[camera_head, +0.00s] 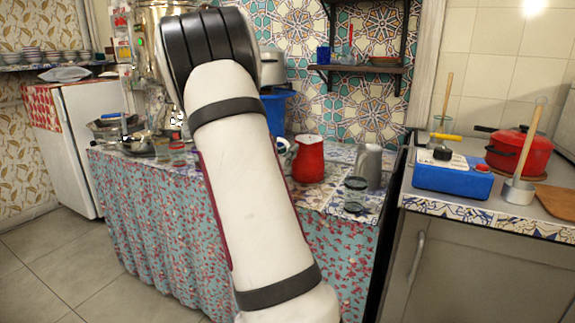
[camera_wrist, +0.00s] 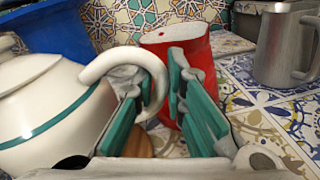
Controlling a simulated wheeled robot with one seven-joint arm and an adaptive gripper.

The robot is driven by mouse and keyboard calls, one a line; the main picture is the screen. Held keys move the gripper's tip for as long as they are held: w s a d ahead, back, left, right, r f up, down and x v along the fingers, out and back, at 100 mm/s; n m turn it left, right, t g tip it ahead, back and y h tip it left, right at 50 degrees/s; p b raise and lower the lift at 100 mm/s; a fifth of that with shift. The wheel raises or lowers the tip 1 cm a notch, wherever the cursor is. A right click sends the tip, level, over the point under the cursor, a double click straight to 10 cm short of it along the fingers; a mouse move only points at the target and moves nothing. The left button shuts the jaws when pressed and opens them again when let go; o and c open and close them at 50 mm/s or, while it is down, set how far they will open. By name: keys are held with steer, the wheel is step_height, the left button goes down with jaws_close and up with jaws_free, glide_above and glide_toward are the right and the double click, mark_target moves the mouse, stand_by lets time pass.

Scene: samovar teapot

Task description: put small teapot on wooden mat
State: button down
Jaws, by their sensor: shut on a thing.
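The small white teapot (camera_wrist: 48,112) with a green stripe fills the left of the wrist view. Its curved handle (camera_wrist: 124,57) reaches between the fingers of my gripper (camera_wrist: 162,95), which is shut on it. A small brown wooden patch (camera_wrist: 138,146), possibly the wooden mat, shows behind the left finger beside the teapot. Most of it is hidden, so I cannot tell whether the teapot touches it. In the head view my arm hides my gripper and most of the teapot.
A red jug (camera_head: 308,160) stands close beyond my fingers, with a grey metal mug (camera_head: 368,165) to its right on the tiled table (camera_head: 318,196). A blue container (camera_wrist: 48,35) is behind the teapot. A blue stove (camera_head: 452,177) and red pot (camera_head: 519,150) are on the right counter.

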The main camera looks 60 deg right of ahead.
steer(key=shift+w+d+f, duration=0.2)
steer(key=shift+d, duration=0.05)
steer(key=shift+f+b, duration=0.9)
steer(key=shift+f, duration=0.7)
steer(key=c, duration=1.6)
jaws_free()
steer(key=shift+c, duration=0.2)
